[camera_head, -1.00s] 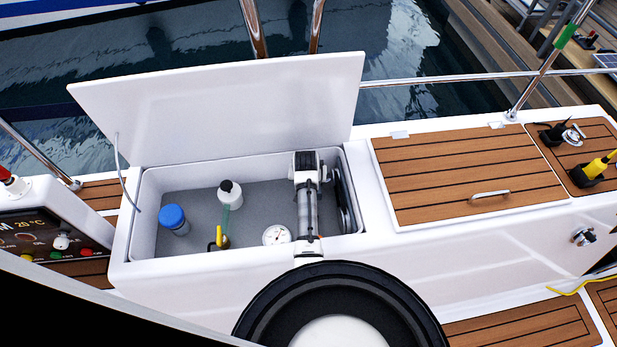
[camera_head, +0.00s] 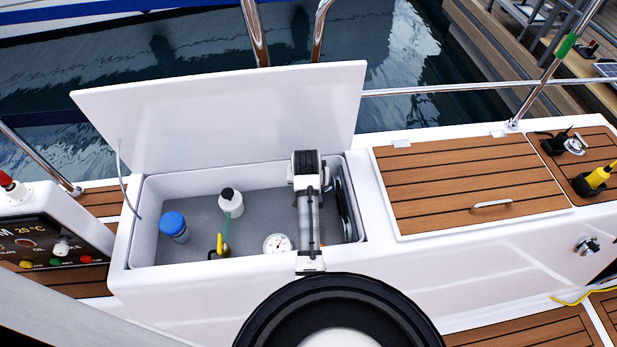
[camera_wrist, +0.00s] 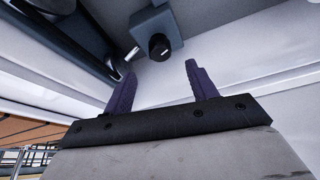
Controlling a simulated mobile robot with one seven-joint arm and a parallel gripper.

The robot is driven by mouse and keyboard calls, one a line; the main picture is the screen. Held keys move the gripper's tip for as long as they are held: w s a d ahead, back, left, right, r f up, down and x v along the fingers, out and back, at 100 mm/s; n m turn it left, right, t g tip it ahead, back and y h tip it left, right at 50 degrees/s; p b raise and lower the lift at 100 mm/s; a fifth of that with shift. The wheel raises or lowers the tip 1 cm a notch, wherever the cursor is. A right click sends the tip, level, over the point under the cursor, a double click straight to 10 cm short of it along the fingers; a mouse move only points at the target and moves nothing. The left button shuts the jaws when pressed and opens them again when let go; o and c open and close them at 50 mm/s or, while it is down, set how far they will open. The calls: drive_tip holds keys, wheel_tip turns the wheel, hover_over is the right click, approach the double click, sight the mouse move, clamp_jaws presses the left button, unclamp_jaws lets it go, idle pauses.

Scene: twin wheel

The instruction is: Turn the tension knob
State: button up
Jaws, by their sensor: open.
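In the wrist view a dark round knob (camera_wrist: 158,46) with a small pale mark sits on a grey block (camera_wrist: 152,28). I take it for the tension knob. My gripper (camera_wrist: 157,80) is open, its two purple fingers wide apart and empty. The knob lies beyond the fingertips and between their lines, slightly left of centre. No contact shows. A small metal rod (camera_wrist: 132,53) sticks out left of the knob. In the head view, I cannot make out the knob or my gripper's fingers.
A dark curved part (camera_wrist: 70,35) runs close by on the left in the wrist view. The head view shows an open white locker (camera_head: 150,230) with a raised lid (camera_head: 220,115), a blue-capped jar (camera_head: 173,224), a white-capped bottle (camera_head: 230,200) and a gauge (camera_head: 277,243).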

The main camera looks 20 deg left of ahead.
drive_tip(key=v, duration=0.6)
idle(0.4)
